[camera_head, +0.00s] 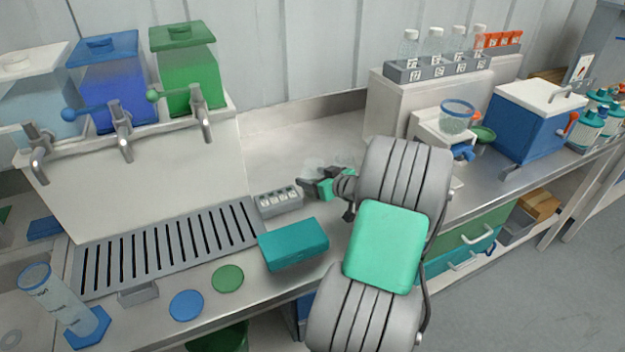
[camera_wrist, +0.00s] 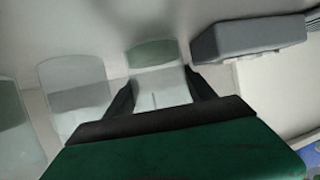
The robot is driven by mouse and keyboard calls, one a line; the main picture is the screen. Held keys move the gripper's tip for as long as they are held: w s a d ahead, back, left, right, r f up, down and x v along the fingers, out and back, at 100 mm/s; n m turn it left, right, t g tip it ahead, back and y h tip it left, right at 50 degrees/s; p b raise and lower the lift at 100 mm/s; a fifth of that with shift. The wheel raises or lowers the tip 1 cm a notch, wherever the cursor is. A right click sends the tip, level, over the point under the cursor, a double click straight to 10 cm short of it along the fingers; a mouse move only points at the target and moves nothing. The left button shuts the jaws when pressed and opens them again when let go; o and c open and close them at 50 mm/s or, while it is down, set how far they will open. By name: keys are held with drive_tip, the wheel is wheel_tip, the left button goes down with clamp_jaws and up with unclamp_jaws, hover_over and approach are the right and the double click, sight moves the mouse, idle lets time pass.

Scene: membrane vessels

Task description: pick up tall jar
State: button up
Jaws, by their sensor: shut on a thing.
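A clear jar (camera_wrist: 152,54) with a greenish tinge at its far end stands between my fingers in the wrist view. My gripper (camera_wrist: 160,90) is shut on this jar, with one dark finger on each side. In the head view my gripper (camera_head: 308,182) is over the middle of the steel counter, left of my forearm. Faint clear vessels (camera_head: 316,163) show just behind it there, and I cannot tell them apart. In the wrist view another clear jar (camera_wrist: 74,90) stands to the left of the held one, with a third (camera_wrist: 12,125) at the left edge.
A grey block (camera_wrist: 248,35) lies close to the right of the held jar in the wrist view. In the head view a small grey rack (camera_head: 279,200) and a teal box (camera_head: 293,244) are near my gripper. A slotted drain (camera_head: 170,245) is to the left.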

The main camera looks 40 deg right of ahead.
drive_tip(key=c, duration=0.3)
drive_tip(key=shift+r, duration=0.65)
drive_tip(key=s+a+r+b, duration=0.2)
drive_tip(key=s+a+r, duration=0.5)
drive_tip(key=s+r, duration=0.4)
drive_tip(key=shift+s+a+r, duration=0.25)
drive_tip(key=shift+s+r, duration=0.15)
